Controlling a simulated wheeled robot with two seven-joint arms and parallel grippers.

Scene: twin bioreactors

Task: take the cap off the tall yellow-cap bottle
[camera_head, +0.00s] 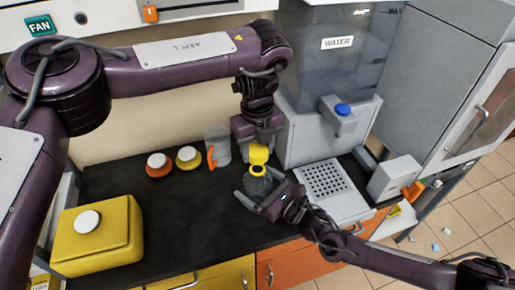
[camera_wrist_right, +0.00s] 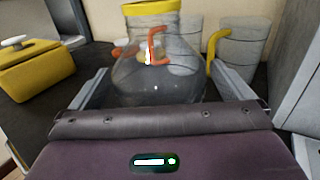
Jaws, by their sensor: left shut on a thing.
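The tall clear bottle (camera_wrist_right: 155,75) stands upright on the dark counter, with yellow (camera_wrist_right: 150,8) at its neck in the right wrist view. In the head view, my left gripper (camera_head: 258,143) points down and is shut on the yellow cap (camera_head: 259,155) at the bottle's top. My right gripper (camera_head: 257,192) is low at the bottle's body, which is faint in the head view. In the wrist view, its fingers (camera_wrist_right: 162,85) stand wide apart on either side of the bottle, with a gap at the right.
Two short jars, orange (camera_head: 158,171) and yellow (camera_head: 188,163), stand left of the bottle, near a clear jug (camera_head: 217,148) with an orange handle. A yellow canister (camera_head: 100,245) is at front left. The water dispenser (camera_head: 330,80) and drain grid (camera_head: 325,180) are to the right.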

